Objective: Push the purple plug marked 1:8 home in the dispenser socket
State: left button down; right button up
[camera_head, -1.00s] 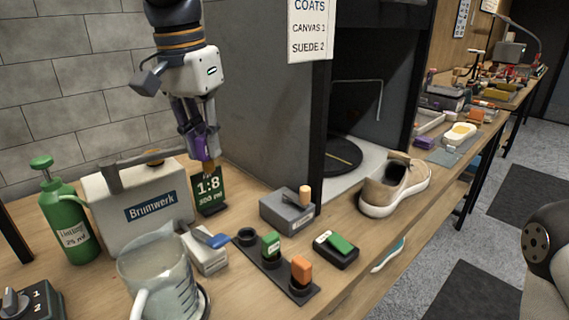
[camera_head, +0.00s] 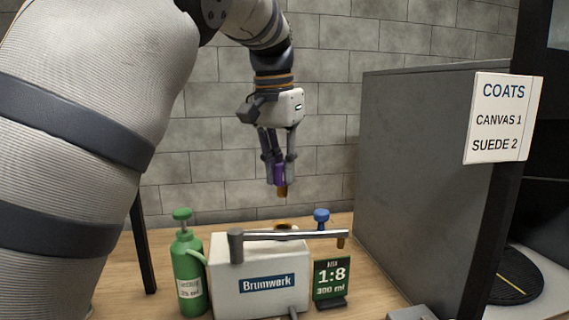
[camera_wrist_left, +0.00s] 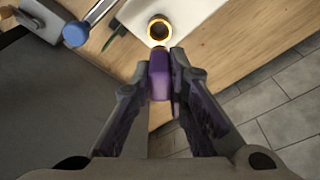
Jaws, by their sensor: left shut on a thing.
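The purple plug (camera_head: 280,174) is held between the fingers of my left gripper (camera_head: 279,180), with its brown tip pointing down. The plug also shows in the left wrist view (camera_wrist_left: 160,78) between the two fingers. The dispenser socket, a brass-rimmed ring (camera_wrist_left: 159,30), shows just beyond the plug there, apart from it. In the head view the ring is mostly hidden behind the dispenser's metal arm. Any mark on the plug is not readable. My right gripper is not in view.
A green pump bottle (camera_head: 189,275) stands left of the dispenser. A grey booth (camera_head: 405,180) closes off the right side, and a block wall is behind.

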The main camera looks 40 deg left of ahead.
aim_at(282, 197)
pick_arm(q)
jog(key=shift+f, duration=2.4)
jog(key=shift+f, duration=1.55)
jog(key=c, duration=1.5)
grip_release()
jog(key=shift+r, duration=0.1)
jog(key=r, duration=0.4)
jog(key=s+r, duration=0.1)
jog(key=r, duration=0.6)
jog(key=shift+s+d+r, duration=0.15)
jog(key=shift+s+r, duration=0.2)
jog(key=shift+s, duration=0.05)
